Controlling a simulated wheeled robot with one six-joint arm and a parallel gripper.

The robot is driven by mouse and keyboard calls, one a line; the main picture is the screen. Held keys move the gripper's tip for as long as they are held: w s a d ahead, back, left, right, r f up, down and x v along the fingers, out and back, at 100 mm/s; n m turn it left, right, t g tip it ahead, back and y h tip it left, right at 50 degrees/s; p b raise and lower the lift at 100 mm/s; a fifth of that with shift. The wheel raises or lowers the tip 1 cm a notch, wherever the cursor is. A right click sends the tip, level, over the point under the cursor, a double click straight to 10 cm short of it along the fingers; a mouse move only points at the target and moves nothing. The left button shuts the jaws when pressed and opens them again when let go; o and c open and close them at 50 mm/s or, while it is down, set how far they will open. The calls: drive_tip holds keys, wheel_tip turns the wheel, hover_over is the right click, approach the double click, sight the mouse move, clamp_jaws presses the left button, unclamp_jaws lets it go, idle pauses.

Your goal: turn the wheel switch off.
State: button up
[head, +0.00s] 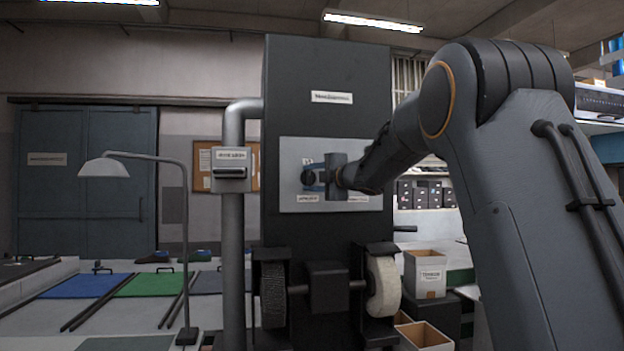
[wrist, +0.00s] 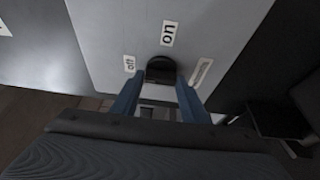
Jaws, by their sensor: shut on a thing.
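The wheel switch is a small dark knob (wrist: 160,66) on a light grey panel (wrist: 105,30). In the wrist view a label reading "on" (wrist: 169,33) is above the knob, an "off" label (wrist: 129,63) is to its left, and a third label (wrist: 201,72) is to its right. My gripper (wrist: 160,88) has its two blue fingers shut on the knob's sides. In the head view my gripper (head: 316,179) is at the panel (head: 350,150) and largely hides the knob. I cannot tell which label the knob points to.
The panel is on a tall dark machine (head: 320,65) with wheels (head: 383,287) low on its front. A grey pipe (head: 234,250) with a labelled box (head: 231,170) stands to the left. Cardboard boxes (head: 425,273) are at the lower right.

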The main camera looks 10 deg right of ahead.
drive_tip(key=o, duration=1)
drive_tip(key=shift+b+v, duration=1.2)
drive_tip(key=shift+v, duration=2.75)
drive_tip(key=shift+a, duration=0.1)
